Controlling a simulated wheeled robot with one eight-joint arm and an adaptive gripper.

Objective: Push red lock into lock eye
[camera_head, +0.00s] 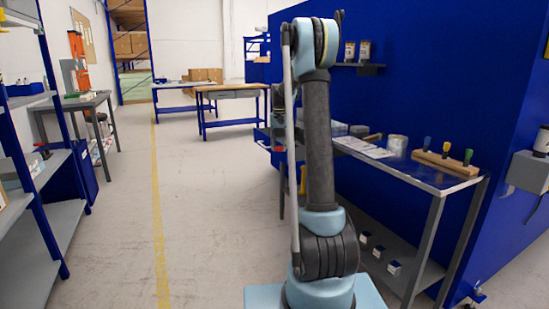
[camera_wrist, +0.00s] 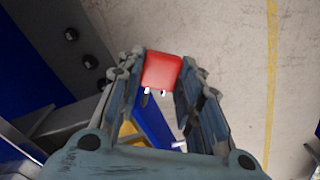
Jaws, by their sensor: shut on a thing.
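A red lock (camera_wrist: 162,70) sits between the tips of my gripper (camera_wrist: 160,88) in the wrist view. The two fingers are shut on its sides, and small pale prongs show on its near edge. In the head view a small red spot (camera_head: 279,148) shows just left of my arm, at the bench's far end; my gripper is mostly hidden behind the arm there. I cannot make out the lock eye in either view.
A workbench (camera_head: 438,183) with a wooden tool holder (camera_head: 447,163) stands on the right against a blue wall (camera_head: 430,60). Blue and yellow parts lie below my fingers in the wrist view. The floor aisle (camera_head: 215,200) on the left is clear.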

